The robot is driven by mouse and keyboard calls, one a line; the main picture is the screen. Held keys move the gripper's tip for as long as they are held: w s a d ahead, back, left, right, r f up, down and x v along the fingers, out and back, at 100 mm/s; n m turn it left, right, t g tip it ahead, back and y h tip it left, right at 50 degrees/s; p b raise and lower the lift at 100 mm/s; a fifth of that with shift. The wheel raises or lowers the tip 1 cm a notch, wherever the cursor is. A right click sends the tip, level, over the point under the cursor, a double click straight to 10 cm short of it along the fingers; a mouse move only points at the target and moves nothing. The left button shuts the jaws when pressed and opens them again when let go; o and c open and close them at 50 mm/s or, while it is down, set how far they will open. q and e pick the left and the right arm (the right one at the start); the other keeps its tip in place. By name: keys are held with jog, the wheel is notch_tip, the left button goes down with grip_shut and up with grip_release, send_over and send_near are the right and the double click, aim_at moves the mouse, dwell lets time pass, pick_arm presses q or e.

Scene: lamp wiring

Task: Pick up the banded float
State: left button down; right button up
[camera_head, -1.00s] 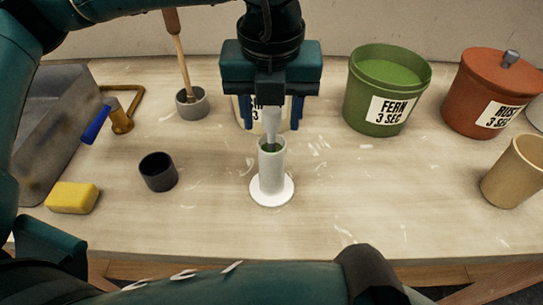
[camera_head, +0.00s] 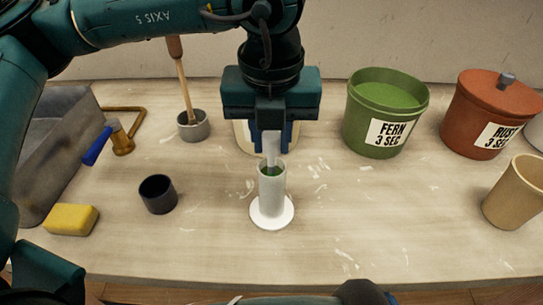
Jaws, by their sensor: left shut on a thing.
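A white cylinder (camera_head: 271,196) with a wide round foot stands upright near the middle of the table. Green shows inside its mouth. A pale, slender piece (camera_head: 271,150), which I take to be the banded float, stands upright with its lower end in the cylinder's mouth. No bands can be made out on it. My left gripper (camera_head: 272,144) points down over the cylinder, its blue fingers shut on the upper part of this piece. The float's lower part is hidden inside the cylinder. My right gripper is not in view.
A pale pot (camera_head: 243,138) stands behind my left gripper, partly hidden. A green FERN pot (camera_head: 385,115) and a lidded rust pot (camera_head: 488,118) stand right, with a tan cup (camera_head: 515,192). A dark cup (camera_head: 158,194) and yellow sponge (camera_head: 70,219) are left. Table front is clear.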

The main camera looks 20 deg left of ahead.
pick_arm(q)
notch_tip(320, 180, up, 18)
jog(key=shift+p, duration=0.35)
jog(key=shift+s, duration=0.1)
dwell(0.5)
